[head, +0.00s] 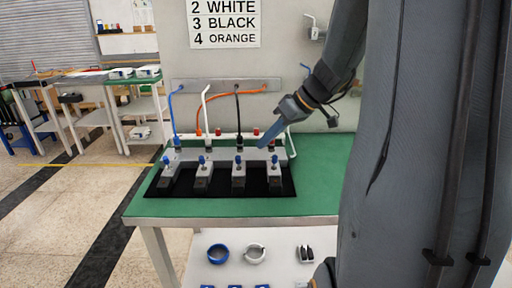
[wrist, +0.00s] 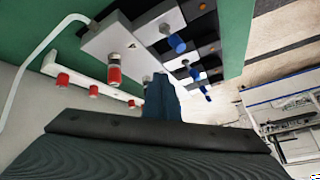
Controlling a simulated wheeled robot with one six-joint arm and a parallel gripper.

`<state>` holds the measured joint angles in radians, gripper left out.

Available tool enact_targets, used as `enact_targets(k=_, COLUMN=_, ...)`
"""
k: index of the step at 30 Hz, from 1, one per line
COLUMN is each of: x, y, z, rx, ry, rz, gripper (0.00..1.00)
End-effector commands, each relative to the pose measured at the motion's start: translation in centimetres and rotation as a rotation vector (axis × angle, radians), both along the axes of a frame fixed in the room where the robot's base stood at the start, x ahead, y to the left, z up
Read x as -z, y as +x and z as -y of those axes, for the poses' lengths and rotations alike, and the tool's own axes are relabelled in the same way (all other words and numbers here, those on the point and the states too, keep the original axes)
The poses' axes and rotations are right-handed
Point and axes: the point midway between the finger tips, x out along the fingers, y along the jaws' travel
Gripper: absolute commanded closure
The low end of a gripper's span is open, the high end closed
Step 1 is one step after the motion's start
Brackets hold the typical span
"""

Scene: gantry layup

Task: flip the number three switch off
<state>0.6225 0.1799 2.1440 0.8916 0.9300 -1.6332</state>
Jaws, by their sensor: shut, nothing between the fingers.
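On a black mat stand several grey switch blocks in a row, each with a blue lever. Counted from the left, the third switch (head: 238,178) has its lever standing up; the fourth switch (head: 274,178) is right of it. I see no numbers on the blocks, and on or off is unclear. My gripper (head: 263,146) is shut and empty, pointing down above the right part of the row, behind the levers and apart from them. In the wrist view the closed fingers (wrist: 160,95) point toward the row, where a near blue lever (wrist: 177,44) shows.
A sign (head: 224,22) reads 2 white, 3 black, 4 orange; its top is cut off. Blue, white, black and orange cables (head: 238,105) run behind the switches. Red caps (wrist: 113,74) stand near the fingers. The green tabletop (head: 320,175) is clear at the right.

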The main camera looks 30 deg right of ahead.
Motion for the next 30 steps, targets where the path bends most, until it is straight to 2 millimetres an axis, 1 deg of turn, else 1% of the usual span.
enact_targets(k=1, x=-0.9, y=-0.9, z=0.5, rx=0.004, ry=-0.004, rz=0.005, gripper=1.00)
enact_targets(k=6, x=-3.1, y=-3.4, z=1.6, rx=0.004, ry=-0.002, rz=0.004, gripper=1.00)
enact_targets(k=12, x=-4.7, y=-5.2, z=2.3, rx=0.003, ry=-0.002, rz=0.003, gripper=1.00)
enact_targets(k=18, x=-5.2, y=-5.9, z=2.6, rx=0.001, ry=-0.002, rz=0.001, gripper=1.00)
enact_targets(k=30, x=-5.2, y=-5.9, z=2.5, rx=0.000, ry=-0.001, rz=0.001, gripper=1.00)
